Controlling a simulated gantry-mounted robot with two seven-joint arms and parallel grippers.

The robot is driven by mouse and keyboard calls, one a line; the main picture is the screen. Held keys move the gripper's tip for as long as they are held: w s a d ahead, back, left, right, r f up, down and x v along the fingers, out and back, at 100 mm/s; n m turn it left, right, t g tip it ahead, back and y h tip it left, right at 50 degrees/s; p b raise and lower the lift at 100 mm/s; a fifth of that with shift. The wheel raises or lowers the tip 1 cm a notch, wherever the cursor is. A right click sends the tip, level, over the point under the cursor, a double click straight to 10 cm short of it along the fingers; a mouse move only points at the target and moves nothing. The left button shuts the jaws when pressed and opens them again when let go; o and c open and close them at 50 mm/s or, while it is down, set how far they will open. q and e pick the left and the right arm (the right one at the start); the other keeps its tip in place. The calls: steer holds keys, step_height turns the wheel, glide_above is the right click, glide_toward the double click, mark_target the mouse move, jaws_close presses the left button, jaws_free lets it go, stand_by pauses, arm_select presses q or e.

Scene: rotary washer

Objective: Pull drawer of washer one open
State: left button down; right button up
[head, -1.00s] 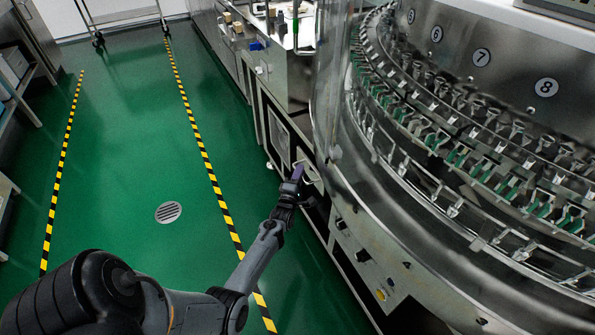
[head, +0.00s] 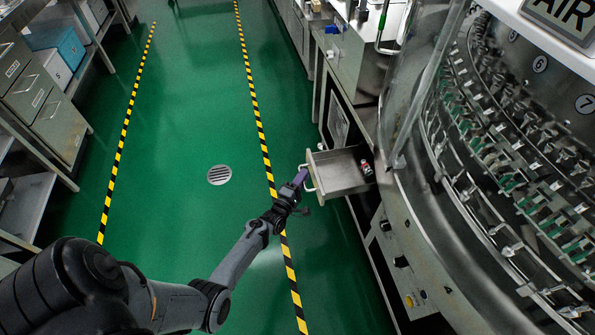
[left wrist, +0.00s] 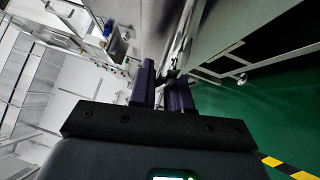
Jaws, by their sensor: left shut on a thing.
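The drawer (head: 336,171) of the washer (head: 480,150) stands pulled out from the washer's lower side, in the head view. It is a shallow metal tray with a handle (head: 308,181) on its front. A small red and dark item (head: 366,168) lies inside near the back. My left gripper (head: 301,180), with purple fingers, is shut on the handle. In the left wrist view its two fingers (left wrist: 163,92) point at metal parts, and the grip itself is hard to make out. My right gripper is in neither view.
Green floor with a round drain (head: 219,175) and yellow-black tape (head: 265,150) lies left of the drawer. Shelves and cabinets (head: 40,95) line the left side. The floor beside the drawer front is clear.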

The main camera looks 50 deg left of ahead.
arm_select(q)
steer(key=shift+s+a, duration=0.15)
steer(key=shift+s, duration=0.1)
steer(key=c, duration=1.2)
jaws_free()
steer(key=shift+p+v, duration=1.95)
steer(key=shift+v, duration=3.5)
steer(key=shift+r, duration=0.1)
